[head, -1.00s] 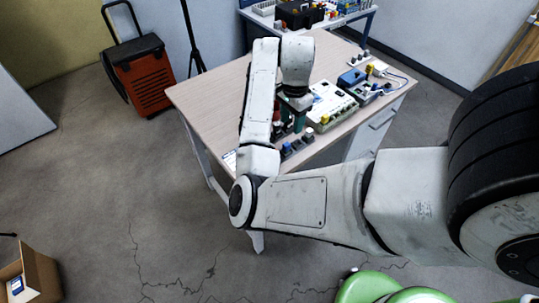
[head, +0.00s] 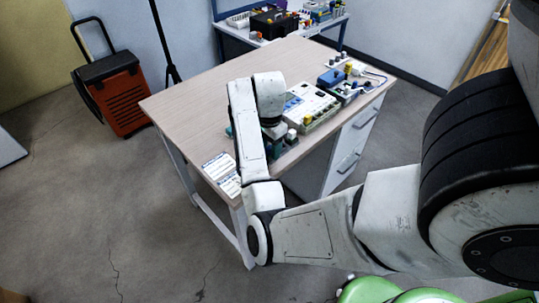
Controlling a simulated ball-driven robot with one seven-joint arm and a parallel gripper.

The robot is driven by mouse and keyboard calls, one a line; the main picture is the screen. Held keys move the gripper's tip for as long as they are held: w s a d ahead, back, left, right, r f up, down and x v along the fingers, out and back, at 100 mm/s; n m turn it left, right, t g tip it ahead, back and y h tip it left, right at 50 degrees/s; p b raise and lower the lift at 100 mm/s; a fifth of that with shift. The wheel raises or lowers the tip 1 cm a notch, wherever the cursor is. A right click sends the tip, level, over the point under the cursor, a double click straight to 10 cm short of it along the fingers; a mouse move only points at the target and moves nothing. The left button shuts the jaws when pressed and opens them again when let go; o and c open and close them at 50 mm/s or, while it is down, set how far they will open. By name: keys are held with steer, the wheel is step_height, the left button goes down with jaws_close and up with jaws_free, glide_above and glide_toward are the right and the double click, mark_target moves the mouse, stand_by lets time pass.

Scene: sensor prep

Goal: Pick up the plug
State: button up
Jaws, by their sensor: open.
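My gripper (head: 277,131) points down at the near side of the wooden table (head: 200,100), mostly hidden behind my own wrist and forearm. A bit of green shows at its fingers, and they are open. Small dark and blue parts (head: 285,143) sit around it by the table's near edge. I cannot make out which of these is the plug; it may be hidden by my arm. I see nothing held.
A white instrument box (head: 308,107) stands right of my gripper, with a blue device (head: 330,79) beyond it. Printed cards (head: 222,172) lie at the near left edge. The table's left half is clear. An orange-black trolley case (head: 115,95) stands on the floor.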

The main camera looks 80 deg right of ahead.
jaws_close()
stand_by(0.4)
steer(key=shift+r, duration=0.1)
